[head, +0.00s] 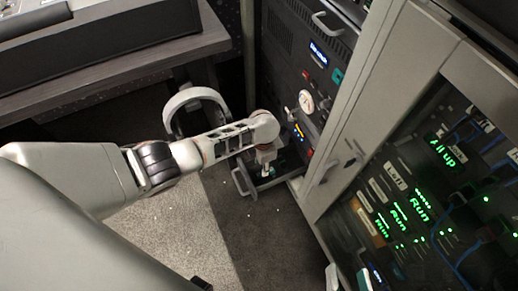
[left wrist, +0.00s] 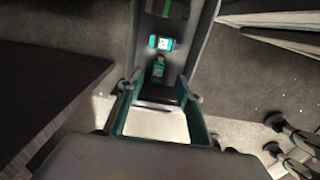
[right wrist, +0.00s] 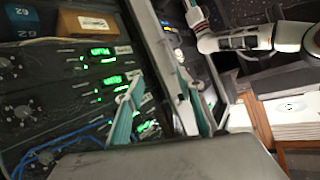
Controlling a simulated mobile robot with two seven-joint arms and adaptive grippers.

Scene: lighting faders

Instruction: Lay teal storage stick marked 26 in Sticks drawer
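My left gripper (head: 266,160) points down over a small pulled-out drawer (head: 242,182) low in the black rack. In the left wrist view its fingers (left wrist: 159,88) are spread and nothing is between them. A teal stick with a white label (left wrist: 162,42) lies in the drawer, and a second teal piece (left wrist: 158,68) lies nearer the fingertips. I cannot read a 26 on either, nor the drawer's name. My right gripper's fingers (right wrist: 158,105) are apart and empty, in front of the rack fronts.
A black rack (head: 290,80) with knobs and lit displays stands above the drawer. A grey cabinet door (head: 365,100) and a rack with green displays (head: 420,200) are to the right. A dark desk (head: 110,70) is at upper left. The floor (head: 250,250) below is clear.

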